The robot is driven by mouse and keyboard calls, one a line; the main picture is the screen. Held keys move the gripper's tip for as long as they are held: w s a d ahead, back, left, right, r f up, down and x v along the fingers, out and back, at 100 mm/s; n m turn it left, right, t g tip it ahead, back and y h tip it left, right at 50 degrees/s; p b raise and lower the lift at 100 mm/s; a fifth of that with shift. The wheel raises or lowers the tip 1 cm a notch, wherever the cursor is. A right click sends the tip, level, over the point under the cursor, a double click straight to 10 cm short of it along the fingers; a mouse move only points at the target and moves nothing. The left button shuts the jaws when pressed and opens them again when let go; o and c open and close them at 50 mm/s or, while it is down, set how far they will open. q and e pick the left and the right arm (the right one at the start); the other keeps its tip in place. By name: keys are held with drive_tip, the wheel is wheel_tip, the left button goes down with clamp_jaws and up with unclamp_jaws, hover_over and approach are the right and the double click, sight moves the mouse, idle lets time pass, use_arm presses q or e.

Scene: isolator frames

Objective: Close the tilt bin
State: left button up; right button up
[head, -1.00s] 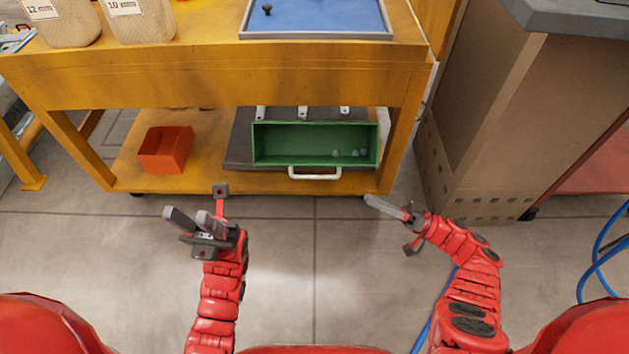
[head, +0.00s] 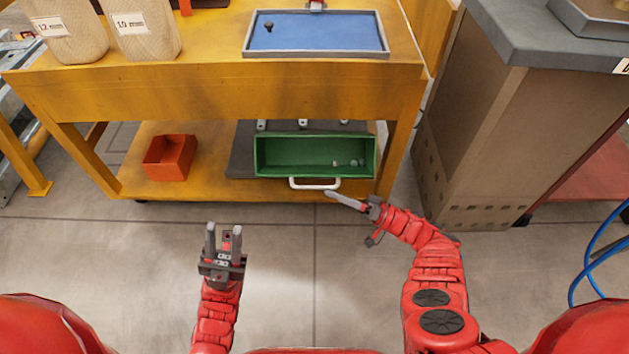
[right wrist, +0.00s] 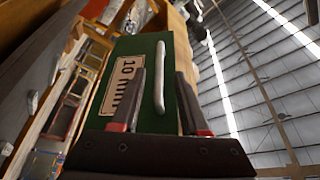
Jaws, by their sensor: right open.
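The green tilt bin (head: 265,157) is tipped open on the lower shelf of the yellow bench, with several small grey pieces (head: 350,163) inside. Its white handle (head: 314,184) is at the front edge. In the right wrist view the bin's green front (right wrist: 126,60) carries a "10 mm" label, and the handle (right wrist: 161,82) runs along it. My right gripper (head: 330,196) is open, just in front of the handle near its right end; in the right wrist view its fingers (right wrist: 160,92) point at the front. My left gripper (head: 223,232) is open and empty over the floor.
An orange-red box (head: 169,158) stands on the lower shelf (head: 125,175) left of the bin. A blue tray (head: 315,32) and paper bags (head: 146,36) are on the bench top. A grey-topped cabinet (head: 480,130) stands right. The floor before the shelf is clear.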

sight(314, 186)
drive_tip(key=x, duration=0.5)
drive_tip(key=shift+w+a, duration=0.15)
drive_tip(key=shift+a, duration=0.25)
clamp_jaws()
idle(1.0)
